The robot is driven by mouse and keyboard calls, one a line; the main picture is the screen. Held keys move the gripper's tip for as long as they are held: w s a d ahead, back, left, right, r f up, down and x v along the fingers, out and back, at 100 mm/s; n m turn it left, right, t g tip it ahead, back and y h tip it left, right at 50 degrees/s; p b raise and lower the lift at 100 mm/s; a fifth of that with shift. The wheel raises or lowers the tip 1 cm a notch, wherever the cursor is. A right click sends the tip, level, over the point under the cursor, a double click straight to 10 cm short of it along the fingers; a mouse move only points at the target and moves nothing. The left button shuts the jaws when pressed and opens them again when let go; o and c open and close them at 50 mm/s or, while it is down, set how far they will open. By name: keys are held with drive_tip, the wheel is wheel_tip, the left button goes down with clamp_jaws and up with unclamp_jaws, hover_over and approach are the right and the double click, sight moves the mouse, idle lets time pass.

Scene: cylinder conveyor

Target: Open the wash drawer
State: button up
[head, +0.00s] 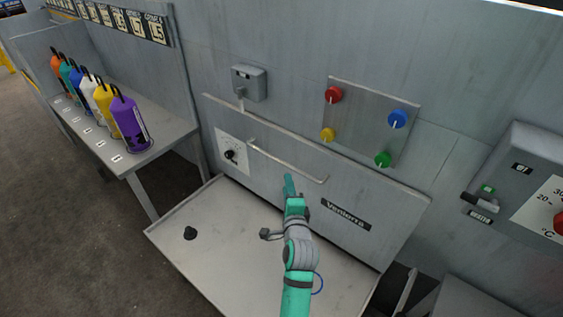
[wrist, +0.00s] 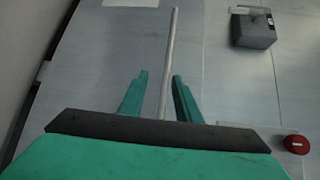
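The drawer's grey front (head: 290,185) stands upright in the wall, with a label and a dial on it. Its long pale bar handle (head: 280,160) runs across the upper part. In the wrist view the handle (wrist: 170,50) runs lengthwise between the two green fingers. My gripper (head: 289,180) is at the handle, in front of its right half. In the wrist view my gripper (wrist: 158,76) is open, with a gap on the left side of the bar and the right finger close to it. Whether a finger touches the bar cannot be told.
Coloured buttons sit on a plate (head: 365,105) above right, beside a grey box (head: 249,82). Several bottles stand on a shelf (head: 150,157) at left. A control box (head: 510,180) is at right.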

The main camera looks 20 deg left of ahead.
sight(281, 162)
drive_tip(key=shift+y, duration=0.3)
drive_tip(key=x, duration=0.4)
drive_tip(key=r+x, duration=0.1)
drive_tip(key=x, duration=0.7)
drive_tip(key=shift+a+r, duration=0.2)
drive_tip(key=shift+a, duration=0.05)
clamp_jaws()
